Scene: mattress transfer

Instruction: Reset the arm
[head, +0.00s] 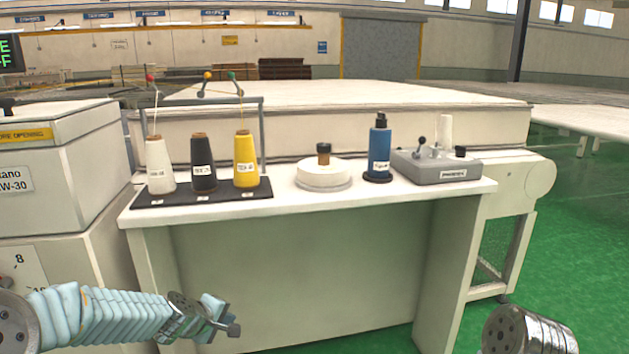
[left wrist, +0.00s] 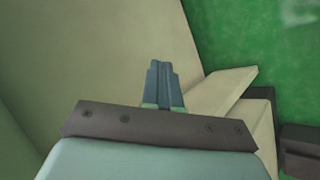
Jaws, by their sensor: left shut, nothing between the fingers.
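My left gripper (head: 228,326) is low in front of the white table (head: 320,205), below its top and toward the left side. Its arm comes in from the lower left. In the left wrist view the two fingers (left wrist: 161,82) lie together, shut and empty, over a pale panel and the green floor. At the lower right of the head view only a metallic part of my right arm shows; the right gripper is out of view.
A mattress (head: 330,120) lies behind. A machine cabinet (head: 55,180) stands left. Green floor (head: 590,240) is clear at right.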

